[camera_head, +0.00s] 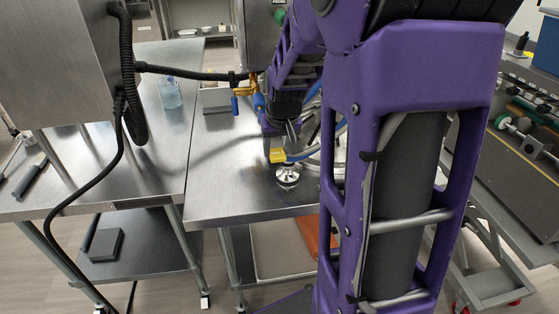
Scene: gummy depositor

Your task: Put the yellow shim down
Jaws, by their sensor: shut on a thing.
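A small yellow shim (277,156) shows in the head view near the front right of the steel table, beside a round metal foot. My gripper (280,146) is at the lower end of my purple arm, shut on the shim. The shim is at or just above the tabletop; I cannot tell if it touches. My arm hides the gripper's right side and much of the table behind it.
The round metal foot (288,174) stands close to the shim. The steel table (225,180) is bare to the left. A machine (525,150) stands at right.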

